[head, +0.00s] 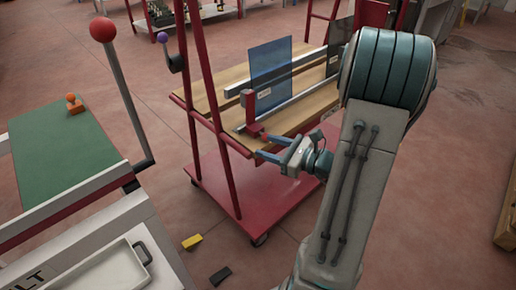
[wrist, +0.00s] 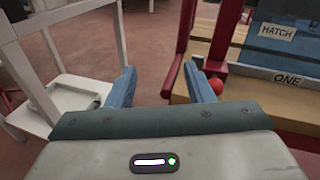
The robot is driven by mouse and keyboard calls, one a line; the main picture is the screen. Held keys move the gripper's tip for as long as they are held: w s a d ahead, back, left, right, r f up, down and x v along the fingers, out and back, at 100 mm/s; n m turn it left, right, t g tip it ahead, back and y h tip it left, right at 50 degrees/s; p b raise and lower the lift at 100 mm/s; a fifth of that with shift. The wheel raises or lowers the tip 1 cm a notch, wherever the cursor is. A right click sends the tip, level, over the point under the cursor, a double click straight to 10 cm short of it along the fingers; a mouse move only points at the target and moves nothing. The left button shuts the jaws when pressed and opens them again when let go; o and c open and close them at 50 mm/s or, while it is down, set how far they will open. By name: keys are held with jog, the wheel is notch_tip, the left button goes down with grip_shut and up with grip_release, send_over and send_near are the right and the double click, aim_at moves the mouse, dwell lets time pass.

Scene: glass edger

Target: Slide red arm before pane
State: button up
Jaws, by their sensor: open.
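A blue see-through pane (head: 270,70) stands upright on the trolley's wooden shelf; its label reads HATCH in the wrist view (wrist: 278,32). A small red arm (head: 250,108) stands in front of the pane's near left edge, at the shelf's front. My gripper (head: 266,147) is open and empty at the shelf's front edge, just below the red arm. In the wrist view, the open fingers (wrist: 162,86) have nothing between them. A red round knob (wrist: 218,86) shows just beyond the right finger; I cannot tell whether they touch.
The red trolley (head: 240,187) has upright posts at its left. A rail labelled ONE (wrist: 287,79) runs along the shelf. A darker pane (head: 340,38) stands farther right. A red-ball lever (head: 103,29) and green-topped table (head: 60,150) are left. Yellow (head: 193,241) and black blocks (head: 220,275) lie on the floor.

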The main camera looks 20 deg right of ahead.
aim_at(259, 131)
jog(key=d+f+m+t+h+b, duration=0.3)
jog(key=d+f+m+h, duration=0.15)
jog(key=d+f, duration=0.2)
jog(key=shift+y, duration=0.45)
jog(key=x, duration=0.4)
jog(key=b+x, duration=0.1)
jog(key=x, duration=0.4)
jog(key=r+b+x, duration=0.1)
jog(key=x, duration=0.4)
jog(key=shift+w+d, duration=0.15)
jog(key=shift+d, duration=0.2)
